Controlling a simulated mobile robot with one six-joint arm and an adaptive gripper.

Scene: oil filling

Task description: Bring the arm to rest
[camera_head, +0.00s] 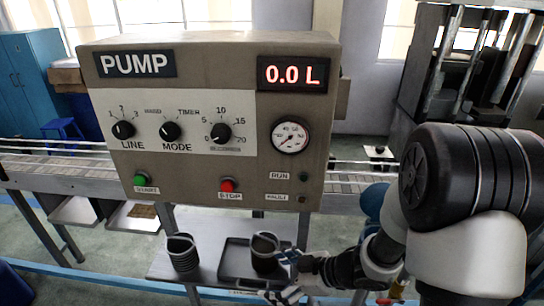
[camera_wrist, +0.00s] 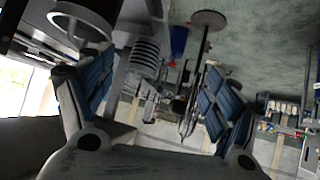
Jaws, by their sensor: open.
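My gripper (camera_head: 277,276) is at the lower middle of the head view, low in front of the pump box. Its fingers are spread beside a dark cup (camera_head: 264,254), which stands upright on a tray. In the wrist view my gripper (camera_wrist: 150,88) shows its two blue-padded fingers wide apart with nothing held between them. A round-rimmed container (camera_wrist: 82,22) shows at the top left there. I cannot tell whether a finger touches the cup. My arm comes in from the right side of the head view.
A ribbed container (camera_head: 183,258) stands left of the tray (camera_head: 232,262) on a low shelf (camera_head: 205,283). The pump box (camera_head: 205,185) rises above, reading 0.0 L. A roller conveyor (camera_head: 75,170) runs behind it. A dark machine (camera_head: 480,60) stands at the back right.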

